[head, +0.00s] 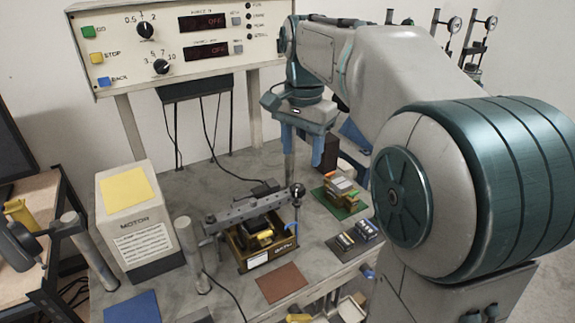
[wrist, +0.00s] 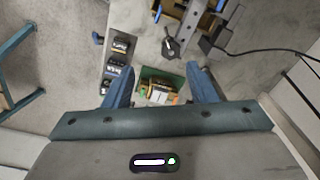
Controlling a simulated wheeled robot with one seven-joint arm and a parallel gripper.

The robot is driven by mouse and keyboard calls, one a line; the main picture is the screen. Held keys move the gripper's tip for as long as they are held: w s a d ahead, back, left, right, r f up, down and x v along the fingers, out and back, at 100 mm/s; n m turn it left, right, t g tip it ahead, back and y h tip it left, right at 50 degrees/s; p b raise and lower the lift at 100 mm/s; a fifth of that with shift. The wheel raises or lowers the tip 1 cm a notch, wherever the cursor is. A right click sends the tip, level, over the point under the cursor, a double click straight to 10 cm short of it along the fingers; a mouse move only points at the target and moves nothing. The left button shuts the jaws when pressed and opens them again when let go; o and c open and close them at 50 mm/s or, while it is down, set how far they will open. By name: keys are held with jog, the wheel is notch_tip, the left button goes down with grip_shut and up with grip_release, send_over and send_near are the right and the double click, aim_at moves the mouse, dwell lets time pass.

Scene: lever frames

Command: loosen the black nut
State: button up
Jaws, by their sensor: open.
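A grey drilled lever bar (head: 245,209) lies across a brass-coloured frame (head: 250,265) on the bench. A dark round knob-like part (head: 298,190) stands at the bar's right end; it may be the black nut, but I cannot tell for sure. In the wrist view the bar (wrist: 192,22) is at the top, with a dark part (wrist: 169,46) near its end. My gripper (head: 302,158) points down above the bench, behind that end and apart from it. Its blue fingers are open and empty in the wrist view (wrist: 158,70), toward the green board.
A green board (head: 341,203) with stacked blocks lies right of the frame. Small dark blocks (head: 356,236) sit on a tray nearby. A motor box (head: 135,220) and a grey post (head: 190,252) stand left. A control panel (head: 185,42) rises behind. A black cable crosses the bench.

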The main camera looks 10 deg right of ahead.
aim_at(297, 186)
jog(key=w+f, duration=0.1)
jog(key=f, duration=0.2)
jog(key=w+f+m, duration=0.1)
jog(key=f, duration=0.3)
jog(key=w+f+m, duration=0.1)
jog(key=f, duration=0.3)
jog(key=shift+f, duration=0.1)
jog(key=shift+c, duration=0.3)
jog(key=c, duration=0.9)
